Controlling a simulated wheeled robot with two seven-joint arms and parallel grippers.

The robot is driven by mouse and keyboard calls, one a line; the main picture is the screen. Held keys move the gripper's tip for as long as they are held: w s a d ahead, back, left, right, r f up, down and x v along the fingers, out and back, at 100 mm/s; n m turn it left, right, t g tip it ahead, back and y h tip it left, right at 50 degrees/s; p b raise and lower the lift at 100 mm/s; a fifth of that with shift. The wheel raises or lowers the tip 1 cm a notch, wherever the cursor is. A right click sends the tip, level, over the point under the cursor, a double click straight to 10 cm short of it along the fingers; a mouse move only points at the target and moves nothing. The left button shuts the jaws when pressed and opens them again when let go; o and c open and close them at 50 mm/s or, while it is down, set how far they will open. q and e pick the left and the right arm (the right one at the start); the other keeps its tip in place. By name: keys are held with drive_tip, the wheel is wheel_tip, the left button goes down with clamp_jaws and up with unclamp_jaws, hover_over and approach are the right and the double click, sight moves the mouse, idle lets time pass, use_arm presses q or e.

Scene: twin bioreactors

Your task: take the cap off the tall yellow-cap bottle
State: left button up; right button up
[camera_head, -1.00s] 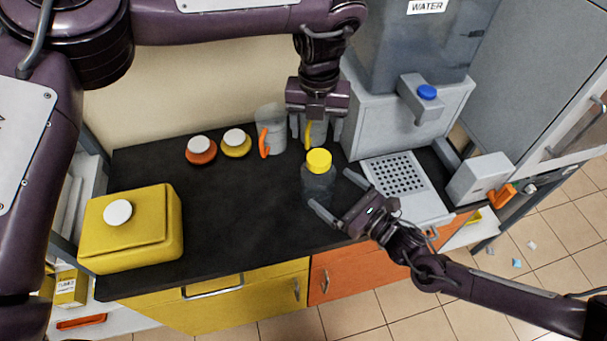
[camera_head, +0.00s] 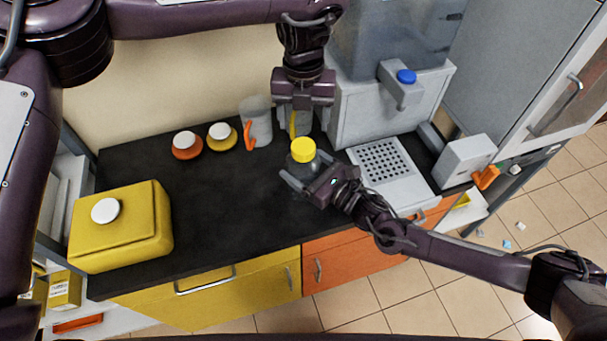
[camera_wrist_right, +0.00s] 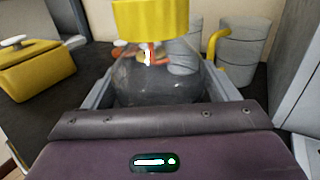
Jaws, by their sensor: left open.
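The tall bottle with a yellow cap (camera_head: 303,150) stands upright on the black counter, its clear grey body partly hidden by my right gripper. In the right wrist view the yellow cap (camera_wrist_right: 150,18) is on the bottle's clear body (camera_wrist_right: 155,80). My right gripper (camera_head: 307,169) is low at the bottle, with one finger on each side of the body; it looks open, and contact is unclear. My left gripper (camera_head: 302,125) points down behind the bottle, open, in front of a grey mug with a yellow handle (camera_wrist_right: 243,55) that it partly hides.
A grey mug with an orange handle (camera_head: 256,118) stands left of my left gripper. Orange (camera_head: 187,146) and yellow (camera_head: 222,137) white-topped containers are further left. A yellow box (camera_head: 122,235) is at the left end. The water dispenser (camera_head: 385,100) stands right. The counter's middle (camera_head: 220,195) is clear.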

sight(303, 146)
drive_tip(key=c, duration=1.2)
drive_tip(key=shift+c, duration=1.2)
use_arm(q)
drive_tip(key=m, duration=0.9)
drive_tip(key=shift+d+m, duration=0.1)
drive_tip(key=shift+m, duration=0.2)
drive_tip(key=m, duration=0.4)
drive_tip(key=shift+m, duration=0.3)
drive_tip(key=m, duration=0.4)
drive_tip(key=shift+m, duration=0.4)
drive_tip(key=m, duration=0.3)
drive_tip(key=shift+m, duration=0.4)
drive_tip(key=m, duration=0.3)
drive_tip(key=shift+m, duration=0.3)
drive_tip(key=shift+f+m, duration=0.3)
drive_tip(key=shift+f, duration=3.7)
